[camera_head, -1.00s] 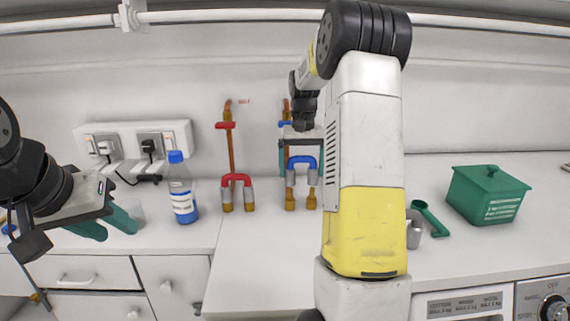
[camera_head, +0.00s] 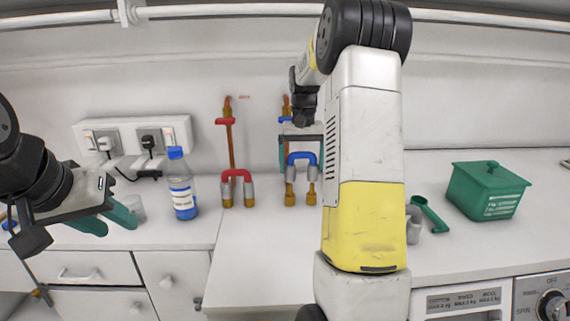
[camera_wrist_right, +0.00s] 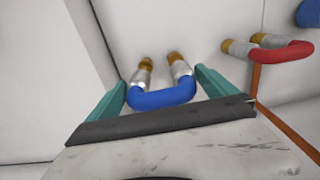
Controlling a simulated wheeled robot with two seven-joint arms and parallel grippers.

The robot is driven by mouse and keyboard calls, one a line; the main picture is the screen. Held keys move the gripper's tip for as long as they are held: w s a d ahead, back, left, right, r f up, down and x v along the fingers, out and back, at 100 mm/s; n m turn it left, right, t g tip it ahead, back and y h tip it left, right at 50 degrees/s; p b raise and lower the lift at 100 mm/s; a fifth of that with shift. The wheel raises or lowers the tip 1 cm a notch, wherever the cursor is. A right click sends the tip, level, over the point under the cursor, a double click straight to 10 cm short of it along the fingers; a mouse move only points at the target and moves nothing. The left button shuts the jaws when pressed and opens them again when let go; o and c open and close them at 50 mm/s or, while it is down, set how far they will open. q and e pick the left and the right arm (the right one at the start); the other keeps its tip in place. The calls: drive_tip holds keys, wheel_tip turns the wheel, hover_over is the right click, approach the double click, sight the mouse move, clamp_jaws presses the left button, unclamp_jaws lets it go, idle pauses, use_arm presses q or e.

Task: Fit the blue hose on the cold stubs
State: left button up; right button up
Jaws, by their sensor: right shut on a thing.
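The blue hose (camera_head: 302,157) is a U-shaped bend with grey metal collars at its two ends, open end down. Its collars are lined up over the two brass cold stubs (camera_head: 290,198); I cannot tell how far they are seated. In the right wrist view, the hose (camera_wrist_right: 162,97) lies between the teal fingers of my right gripper (camera_wrist_right: 161,78), and the brass stubs (camera_wrist_right: 147,62) show beyond the collars. My right gripper is shut on the hose. My left gripper (camera_head: 110,222) is open and empty, with its fingers apart, at the left above the counter front.
A red hose (camera_head: 237,174) sits on the neighbouring stubs to the left. The counter front in the middle is clear.

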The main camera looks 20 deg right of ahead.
sight(302, 152)
drive_tip(key=shift+f, duration=2.45)
drive_tip(key=o, duration=1.1)
drive_tip(key=shift+c, duration=0.2)
wheel_tip(302, 152, up, 7)
drive_tip(key=shift+r, duration=0.4)
drive_tip(key=s+a+r+t, duration=0.2)
drive_tip(key=s+a+r, duration=0.3)
drive_tip(key=s+r, duration=0.15)
drive_tip(key=s+a+n+t+y, duration=0.1)
drive_tip(key=s+a, duration=0.4)
drive_tip(key=s, duration=0.5)
drive_tip(key=s+a+n+t+y, duration=0.1)
drive_tip(key=s+a+n+t, duration=0.1)
drive_tip(key=s, duration=0.8)
drive_tip(key=a+t, duration=0.1)
drive_tip(key=a, duration=0.1)
drive_tip(key=shift+s+a+f, duration=0.25)
drive_tip(key=shift+s+a, duration=0.05)
drive_tip(key=shift+a, duration=0.1)
